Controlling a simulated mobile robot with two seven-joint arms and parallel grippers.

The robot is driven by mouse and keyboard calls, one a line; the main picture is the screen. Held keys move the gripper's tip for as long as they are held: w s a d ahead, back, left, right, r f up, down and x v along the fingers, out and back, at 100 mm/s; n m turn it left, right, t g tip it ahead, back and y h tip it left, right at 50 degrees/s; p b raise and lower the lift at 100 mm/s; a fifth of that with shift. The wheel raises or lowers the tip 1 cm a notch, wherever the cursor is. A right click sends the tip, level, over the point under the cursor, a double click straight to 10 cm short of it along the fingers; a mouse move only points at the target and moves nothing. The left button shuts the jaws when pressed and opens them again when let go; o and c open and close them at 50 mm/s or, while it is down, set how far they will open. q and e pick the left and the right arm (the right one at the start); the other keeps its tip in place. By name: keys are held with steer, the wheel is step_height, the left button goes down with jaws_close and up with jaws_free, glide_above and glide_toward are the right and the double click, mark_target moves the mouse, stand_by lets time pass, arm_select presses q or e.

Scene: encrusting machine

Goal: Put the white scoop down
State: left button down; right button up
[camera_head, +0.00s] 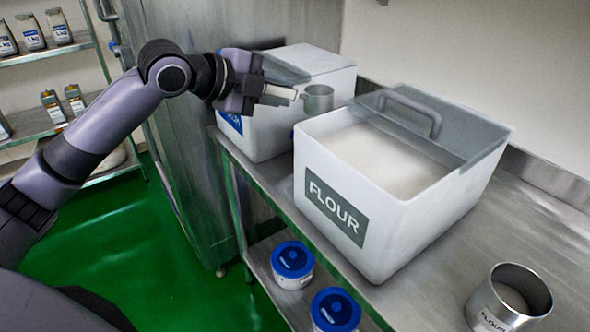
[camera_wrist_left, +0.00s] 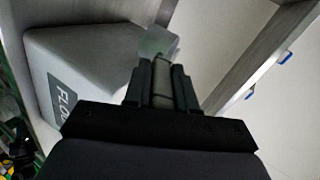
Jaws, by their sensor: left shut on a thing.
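The white scoop (camera_head: 318,98) looks grey-white, with a small round cup and a straight handle. My left gripper (camera_head: 262,88) comes in from the left and is shut on the handle. The scoop is held level in front of the rear white bin, left of the flour bin. In the left wrist view the fingers (camera_wrist_left: 160,85) clasp the handle, and the blurred end of the scoop (camera_wrist_left: 156,44) shows beyond them. I cannot tell whether the cup holds anything. My right gripper is in neither view.
The white flour bin (camera_head: 312,215) stands open on the steel counter (camera_head: 425,285), its clear lid tilted back. A metal flour container (camera_head: 487,310) stands front right. Blue-lidded tubs (camera_head: 292,262) sit below. Counter between container and flour bin is clear.

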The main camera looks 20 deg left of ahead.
arm_select(q)
steer(key=shift+f+b, duration=0.6)
steer(key=shift+f, duration=7.75)
steer(key=c, duration=1.4)
jaws_free()
steer(key=shift+f, duration=0.2)
steer(key=o, duration=0.5)
